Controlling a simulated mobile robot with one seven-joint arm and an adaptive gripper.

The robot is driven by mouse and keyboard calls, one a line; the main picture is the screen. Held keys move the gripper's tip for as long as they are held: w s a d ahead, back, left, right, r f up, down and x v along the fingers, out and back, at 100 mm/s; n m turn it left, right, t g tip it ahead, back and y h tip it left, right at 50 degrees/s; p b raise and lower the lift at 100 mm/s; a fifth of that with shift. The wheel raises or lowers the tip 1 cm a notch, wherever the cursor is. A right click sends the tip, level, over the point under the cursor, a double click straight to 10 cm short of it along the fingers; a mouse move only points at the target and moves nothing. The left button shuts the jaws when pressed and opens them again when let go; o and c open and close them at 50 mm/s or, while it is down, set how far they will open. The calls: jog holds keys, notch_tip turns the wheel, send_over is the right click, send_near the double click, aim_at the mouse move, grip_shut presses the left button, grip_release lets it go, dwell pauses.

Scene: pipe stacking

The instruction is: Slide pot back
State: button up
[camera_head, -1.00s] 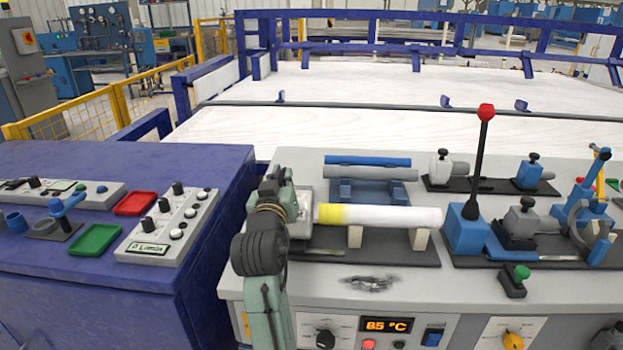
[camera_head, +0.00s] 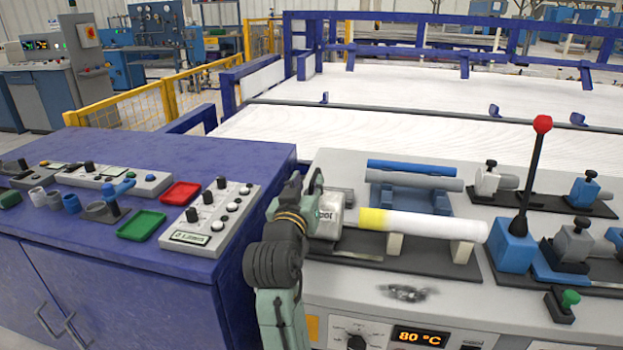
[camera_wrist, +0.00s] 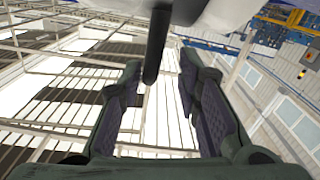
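The pot (camera_head: 331,214), a small light-grey block, sits at the left end of the pipe rig. A white pipe (camera_head: 430,225) with a yellow left end (camera_head: 371,219) lies to its right on two pale supports. A gap shows between the pot and the yellow end. My gripper (camera_head: 318,187) is at the pot's left side, partly hidden by my own arm. In the wrist view, the two fingers (camera_wrist: 160,75) stand apart, with a dark rod (camera_wrist: 157,45) reaching between them. Whether the fingers touch the rod is unclear.
A blue rack (camera_head: 410,196) with pipes stands behind the white pipe. A lever with a red knob (camera_head: 542,124) rises to the right. A purple cabinet (camera_head: 150,265) with trays and controls stands to the left. A temperature display (camera_head: 420,336) reads 80 °C.

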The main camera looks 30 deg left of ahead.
jog(key=v, duration=0.8)
jog(key=shift+s+d, duration=0.2)
jog(key=shift+d, duration=0.3)
